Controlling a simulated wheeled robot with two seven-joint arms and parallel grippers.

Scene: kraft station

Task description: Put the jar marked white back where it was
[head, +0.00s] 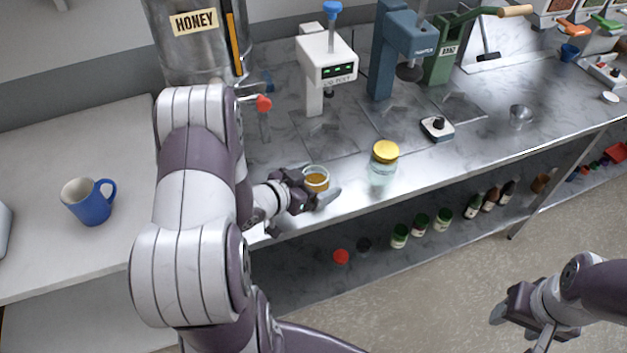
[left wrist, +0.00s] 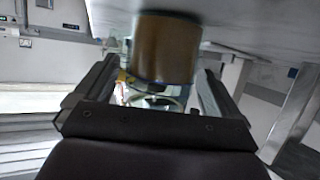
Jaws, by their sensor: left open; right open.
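A small glass jar with amber contents (head: 316,179) stands on the grey marbled counter (head: 345,205) near its front edge. No lid shows on it, and no white mark is readable. My left gripper (head: 318,195) is open with its fingers around this jar. In the left wrist view the amber-brown jar (left wrist: 165,50) sits between the two fingers. A second, clear jar with a yellow lid (head: 382,170) stands upright to its right, apart from the gripper. My right gripper (head: 521,327) is open and empty over the floor at the lower right.
A metal honey tank (head: 190,50) stands behind my left arm. A white press (head: 322,68), a blue tamper stand (head: 395,45) and a green press (head: 445,60) line the back. A small scale-like box (head: 437,128) and glass bowl (head: 520,116) stand right.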

